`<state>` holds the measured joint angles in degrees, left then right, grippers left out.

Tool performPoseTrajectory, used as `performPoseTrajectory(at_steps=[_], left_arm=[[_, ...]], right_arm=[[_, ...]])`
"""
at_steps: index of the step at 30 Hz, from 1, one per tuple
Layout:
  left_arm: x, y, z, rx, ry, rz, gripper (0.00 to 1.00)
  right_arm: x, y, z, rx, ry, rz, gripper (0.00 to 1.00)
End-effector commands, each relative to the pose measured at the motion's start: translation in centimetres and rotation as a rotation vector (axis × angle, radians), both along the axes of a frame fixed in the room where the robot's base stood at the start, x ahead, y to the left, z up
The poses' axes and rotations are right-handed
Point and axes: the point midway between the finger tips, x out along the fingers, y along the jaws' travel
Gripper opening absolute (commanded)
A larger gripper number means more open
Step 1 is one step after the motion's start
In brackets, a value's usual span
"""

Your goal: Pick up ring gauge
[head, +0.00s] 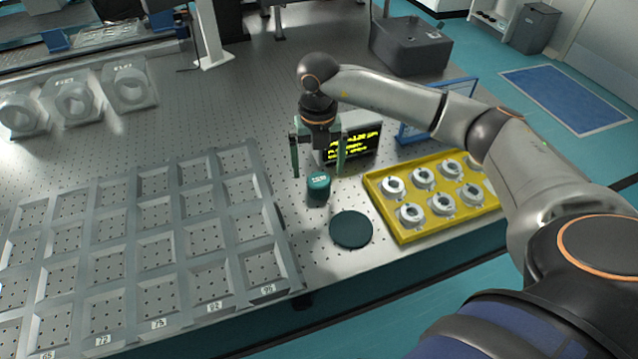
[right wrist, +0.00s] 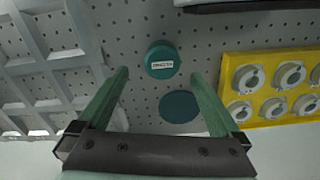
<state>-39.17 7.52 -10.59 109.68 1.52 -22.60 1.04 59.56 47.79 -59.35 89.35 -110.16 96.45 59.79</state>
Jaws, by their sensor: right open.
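A short teal cylinder (head: 318,189) with a small white label stands upright on the perforated table; its label is too small to read surely. It also shows in the right wrist view (right wrist: 161,53), beyond the fingertips and between their lines. Several pale ring-shaped pieces with dark centres, one of them this ring (head: 393,187), sit in a yellow tray (head: 400,236). Which of these is the ring gauge I cannot tell for certain. My right gripper (head: 318,172) is open and empty, pointing down above the teal cylinder, with its green fingers apart. My left gripper is not in view.
A flat dark round pad (head: 351,229) lies just in front of the cylinder. A small display with yellow text (head: 350,146) stands behind. A grey compartment rack (head: 172,208) fills the left.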

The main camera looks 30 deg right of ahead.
Motion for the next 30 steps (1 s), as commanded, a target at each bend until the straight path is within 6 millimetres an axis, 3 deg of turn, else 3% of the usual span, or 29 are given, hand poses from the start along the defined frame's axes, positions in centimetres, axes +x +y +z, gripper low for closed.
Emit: performPoseTrajectory(at_steps=[11, 20, 30], left_arm=[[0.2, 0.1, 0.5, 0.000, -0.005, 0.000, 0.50], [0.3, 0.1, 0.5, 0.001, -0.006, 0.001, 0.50], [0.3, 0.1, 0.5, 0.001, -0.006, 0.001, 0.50]], right_arm=[[0.0, -0.4, -4.8, 0.000, 0.003, 0.000, 1.00], [0.0, -0.4, -5.3, 0.000, 0.001, 0.001, 1.00], [0.1, -0.4, -5.2, 0.000, 0.001, 0.001, 0.62]])
